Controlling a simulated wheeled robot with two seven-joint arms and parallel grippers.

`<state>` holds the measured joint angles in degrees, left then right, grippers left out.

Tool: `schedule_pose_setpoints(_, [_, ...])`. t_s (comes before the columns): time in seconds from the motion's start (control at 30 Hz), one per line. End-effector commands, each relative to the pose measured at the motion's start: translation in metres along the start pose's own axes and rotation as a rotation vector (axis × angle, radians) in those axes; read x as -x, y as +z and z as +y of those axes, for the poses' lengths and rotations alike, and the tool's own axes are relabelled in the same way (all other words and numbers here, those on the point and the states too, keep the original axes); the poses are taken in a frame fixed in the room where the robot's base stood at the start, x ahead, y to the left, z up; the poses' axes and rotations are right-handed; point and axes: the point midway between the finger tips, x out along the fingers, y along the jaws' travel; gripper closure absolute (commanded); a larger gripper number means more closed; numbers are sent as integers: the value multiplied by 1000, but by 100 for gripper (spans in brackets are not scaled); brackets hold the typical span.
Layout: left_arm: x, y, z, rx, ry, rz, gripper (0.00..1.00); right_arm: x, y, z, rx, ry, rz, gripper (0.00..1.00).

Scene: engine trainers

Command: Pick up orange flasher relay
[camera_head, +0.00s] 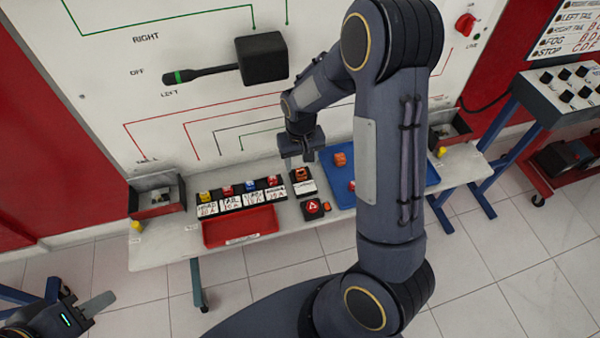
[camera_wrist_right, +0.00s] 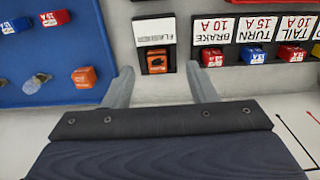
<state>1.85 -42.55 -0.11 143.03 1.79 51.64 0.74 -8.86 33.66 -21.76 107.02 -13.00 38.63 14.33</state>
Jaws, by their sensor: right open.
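One orange flasher relay (camera_wrist_right: 157,61) sits in a black socket under a white label reading FLASHER; in the head view this relay (camera_head: 301,174) is just below my right gripper. A second orange relay (camera_wrist_right: 84,77) lies on the blue tray (camera_wrist_right: 60,96), and it also shows in the head view (camera_head: 340,159). My right gripper (camera_wrist_right: 161,84) is open and empty, its two fingers either side of the socketed relay in the picture and apart from it. My left gripper (camera_head: 92,306) is at the bottom left, away from the table; its jaw gap is unclear.
A row of labelled fuse holders (camera_head: 238,195) with coloured fuses stands left of the relay socket. A red tray (camera_head: 240,226) and a red triangle button (camera_head: 312,208) are in front. The blue tray also holds red and blue pieces. A wall panel (camera_head: 110,60) rises behind.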

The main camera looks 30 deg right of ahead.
Motion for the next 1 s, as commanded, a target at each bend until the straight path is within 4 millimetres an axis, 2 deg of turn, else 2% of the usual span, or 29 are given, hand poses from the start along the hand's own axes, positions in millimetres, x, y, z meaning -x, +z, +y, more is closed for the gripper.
schedule_pose_setpoints(0.43, [8, -4, 4, 0, 0, 0, 64, -58, -7, 4, -1, -1, -5, 48])
schedule_pose_setpoints(0.57, [9, -4, 4, 0, 0, 0, 64, -66, -8, 4, 0, -3, -1, 48])
schedule_pose_setpoints(0.77, [8, -4, 4, 0, 0, 0, 64, -66, -8, 4, 0, -3, -1, 48])
schedule_pose_setpoints(1.0, [8, -4, 4, 0, 0, 0, 64, -66, -8, 4, 0, -3, -1, 80])
